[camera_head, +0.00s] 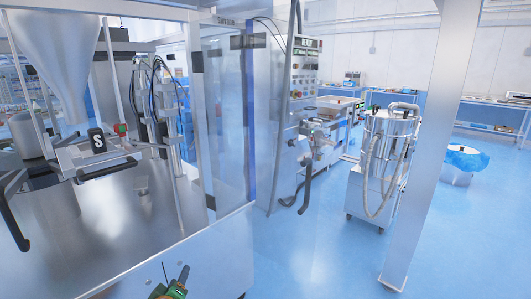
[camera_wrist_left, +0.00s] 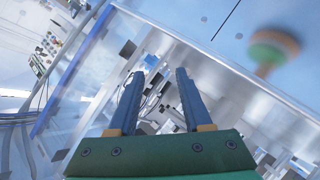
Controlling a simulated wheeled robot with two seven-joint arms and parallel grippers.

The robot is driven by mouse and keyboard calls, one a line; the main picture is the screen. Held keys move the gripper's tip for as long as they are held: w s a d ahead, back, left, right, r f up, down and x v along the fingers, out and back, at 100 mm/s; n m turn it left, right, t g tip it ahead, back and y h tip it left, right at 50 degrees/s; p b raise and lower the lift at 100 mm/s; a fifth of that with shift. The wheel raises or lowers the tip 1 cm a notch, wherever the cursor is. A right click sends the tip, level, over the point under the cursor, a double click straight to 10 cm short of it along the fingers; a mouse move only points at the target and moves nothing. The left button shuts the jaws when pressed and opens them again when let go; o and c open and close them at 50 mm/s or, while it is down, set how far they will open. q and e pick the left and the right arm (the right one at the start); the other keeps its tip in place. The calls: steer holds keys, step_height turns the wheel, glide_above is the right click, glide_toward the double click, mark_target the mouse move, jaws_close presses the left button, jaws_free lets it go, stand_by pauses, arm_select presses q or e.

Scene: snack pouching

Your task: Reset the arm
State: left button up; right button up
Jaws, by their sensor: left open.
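My left gripper (camera_head: 169,280) shows at the bottom edge of the head view, in front of the steel machine's lower front panel. Only its dark fingers and part of its green and orange body are in the picture. In the left wrist view my left gripper (camera_wrist_left: 160,74) has its two dark blue fingers spread apart with nothing between them. The background behind the fingers is tilted machinery and clear panels. My right gripper is in neither view.
A steel machine (camera_head: 110,225) with a hopper (camera_head: 60,60) fills the left. A clear door panel (camera_head: 222,110) stands beside it. A wheeled steel tank (camera_head: 388,140) and a post (camera_head: 432,150) stand right. Blue floor (camera_head: 310,250) is open between.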

arm_select(q)
steer(key=s+d+f+m+g+h, duration=0.1)
steer(key=s+d+f+m+g, duration=0.2)
steer(key=s+f, duration=0.7)
steer(key=s+d+f+m+g+h, duration=0.15)
steer(key=s+f+m+g, duration=0.35)
steer(key=f, duration=0.9)
steer(key=s+f+m+g, duration=0.2)
steer(key=s+f, duration=0.4)
steer(key=s, duration=0.9)
steer(key=s+d+f+m+g, duration=0.1)
steer(key=s+f, duration=0.5)
steer(key=s, duration=1)
steer(key=m+g, duration=0.1)
steer(key=m, duration=0.1)
steer(key=shift+s+d+m, duration=0.15)
steer(key=shift+m, duration=0.15)
